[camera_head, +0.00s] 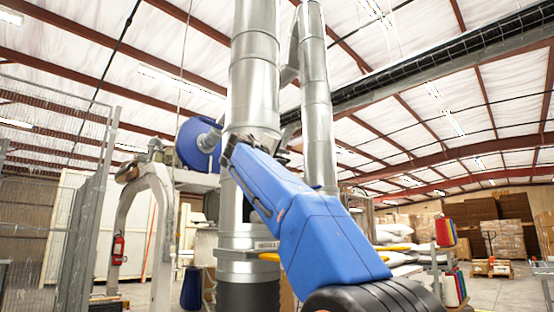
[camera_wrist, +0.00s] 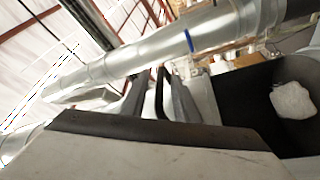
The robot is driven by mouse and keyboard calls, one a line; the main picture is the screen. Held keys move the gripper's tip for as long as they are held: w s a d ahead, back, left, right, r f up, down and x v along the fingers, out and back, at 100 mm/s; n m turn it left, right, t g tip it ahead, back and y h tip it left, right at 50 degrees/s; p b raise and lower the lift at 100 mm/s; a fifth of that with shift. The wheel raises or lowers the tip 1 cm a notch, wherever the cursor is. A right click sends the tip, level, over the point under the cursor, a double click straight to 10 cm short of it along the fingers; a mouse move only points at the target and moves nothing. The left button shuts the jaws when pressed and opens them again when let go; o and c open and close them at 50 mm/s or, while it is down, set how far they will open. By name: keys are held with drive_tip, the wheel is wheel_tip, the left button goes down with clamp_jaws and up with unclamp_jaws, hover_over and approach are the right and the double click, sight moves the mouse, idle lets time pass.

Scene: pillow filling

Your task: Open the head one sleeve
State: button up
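A thick vertical metal duct (camera_head: 254,80) stands in the middle of the head view. A thinner duct (camera_head: 316,100) runs beside it on the right. I cannot pick out the head one sleeve for certain. My blue arm reaches up and left across the thick duct, its far end against or in front of it. In the wrist view, dark prongs that look like my gripper (camera_wrist: 160,98) point up toward a shiny metal duct (camera_wrist: 150,50). Their tips overlap the duct in the picture; I cannot tell if they touch it or are apart.
A wire mesh fence (camera_head: 85,190) and a grey arch-shaped frame (camera_head: 160,225) stand at the left. A rack with colored cones (camera_head: 447,260) and stacked boxes (camera_head: 495,238) are at the right. A white lump (camera_wrist: 293,100) lies against a dark surface in the wrist view.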

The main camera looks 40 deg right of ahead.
drive_tip(key=v, duration=1.7)
drive_tip(key=shift+a+f, duration=0.1)
drive_tip(key=shift+f, duration=0.05)
idle(0.3)
